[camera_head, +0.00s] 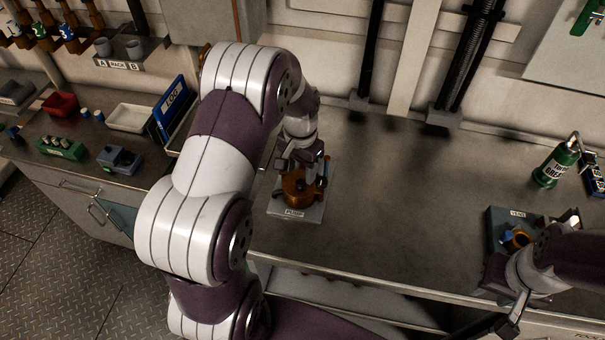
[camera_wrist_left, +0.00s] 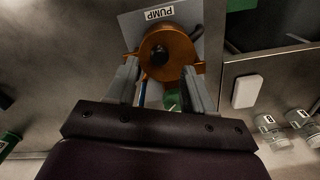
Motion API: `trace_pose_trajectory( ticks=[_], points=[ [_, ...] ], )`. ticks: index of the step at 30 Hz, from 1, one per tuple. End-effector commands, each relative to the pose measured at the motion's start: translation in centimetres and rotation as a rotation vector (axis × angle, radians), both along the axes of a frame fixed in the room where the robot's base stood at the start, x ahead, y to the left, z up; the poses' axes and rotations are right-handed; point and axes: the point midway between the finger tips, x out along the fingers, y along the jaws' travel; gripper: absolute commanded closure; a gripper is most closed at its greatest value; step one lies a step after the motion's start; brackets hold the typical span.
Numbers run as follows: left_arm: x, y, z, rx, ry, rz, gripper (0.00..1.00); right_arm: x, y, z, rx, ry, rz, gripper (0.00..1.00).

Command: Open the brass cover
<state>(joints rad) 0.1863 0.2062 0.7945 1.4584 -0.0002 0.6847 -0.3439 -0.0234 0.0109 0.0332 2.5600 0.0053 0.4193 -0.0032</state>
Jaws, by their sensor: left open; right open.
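A round brass cover (camera_head: 297,200) with a dark knob sits on a grey plate (camera_head: 290,215) labelled PUMP, on the steel bench. In the left wrist view the brass cover (camera_wrist_left: 168,60) shows at the top centre, with small lugs at its rim. My left gripper (camera_head: 304,160) is directly over it, fingers pointing down. In the left wrist view the left gripper's fingers (camera_wrist_left: 160,78) are apart, with tips beside the cover's near edge; I cannot tell whether they touch it. My right gripper (camera_head: 508,296) is open at the lower right, beside a VENT tray (camera_head: 497,219).
The VENT tray holds a brass piece (camera_head: 515,238) and small parts. A red bin (camera_head: 60,104), white tray (camera_head: 130,117) and blue sign (camera_head: 171,103) stand at the left. The bench between PUMP and VENT is clear.

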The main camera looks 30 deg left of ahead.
Motion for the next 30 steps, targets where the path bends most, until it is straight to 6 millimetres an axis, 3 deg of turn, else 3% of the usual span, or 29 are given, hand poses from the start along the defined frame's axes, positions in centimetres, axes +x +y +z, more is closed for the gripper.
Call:
trace_pose_trajectory(
  ticks=[6, 16, 17, 21, 30],
  points=[
    [0.0, 0.0, -3.4, 0.000, 0.000, 0.001, 0.47, 0.0, 0.0, 1.0, 0.000, 0.000, 0.000, 0.57],
    [0.0, 0.0, -4.2, 0.001, -0.003, 0.001, 0.47, 0.0, 0.0, 1.0, 0.000, 0.000, 0.000, 0.57],
    [0.0, 0.0, -4.2, 0.001, -0.003, 0.001, 0.54, 0.0, 0.0, 1.0, 0.000, 0.000, 0.000, 0.57],
    [0.0, 0.0, -4.2, 0.001, -0.002, 0.001, 0.99, 0.0, 0.0, 1.0, 0.000, 0.000, 0.000, 0.57],
    [-0.1, 0.1, -4.1, 0.001, -0.002, -0.013, 1.00, 0.0, 0.0, 1.0, 0.000, 0.000, 0.000, 0.57]
  ],
)
